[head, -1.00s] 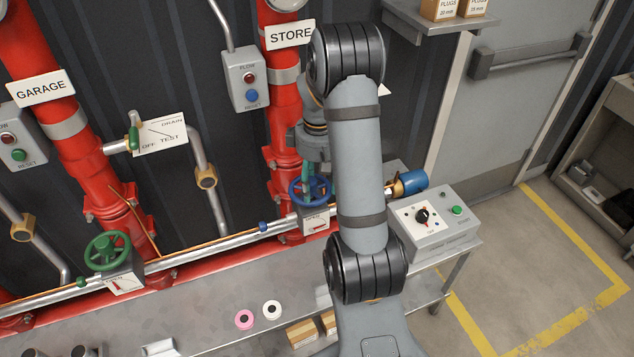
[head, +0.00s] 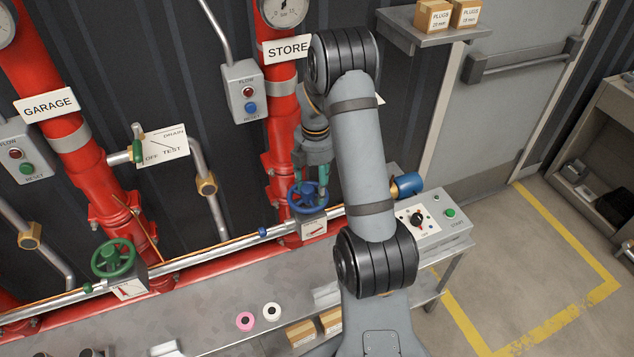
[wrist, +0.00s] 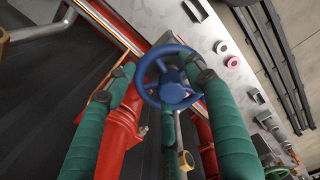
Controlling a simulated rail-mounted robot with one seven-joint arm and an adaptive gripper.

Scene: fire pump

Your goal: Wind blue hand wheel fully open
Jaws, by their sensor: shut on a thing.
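The blue hand wheel (head: 294,204) sits at the foot of the red STORE riser, on the silver pipe. My gripper (head: 310,187) reaches down to it from above, with green fingers at its rim. In the wrist view the blue wheel (wrist: 172,92) fills the middle, its hub and spokes in sight. The green fingers of my gripper (wrist: 163,78) lie on opposite sides of the rim and are shut on it. A white indicator plate (head: 314,226) with a red pointer is just below the wheel; its exact reading is too small to tell.
A green hand wheel (head: 114,258) stands at the GARAGE riser on the left. A grey control box (head: 435,222) is right of my arm. A flow box (head: 243,92) hangs above left of the blue wheel. Pink (head: 245,321) and white (head: 272,311) rolls lie on the bench.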

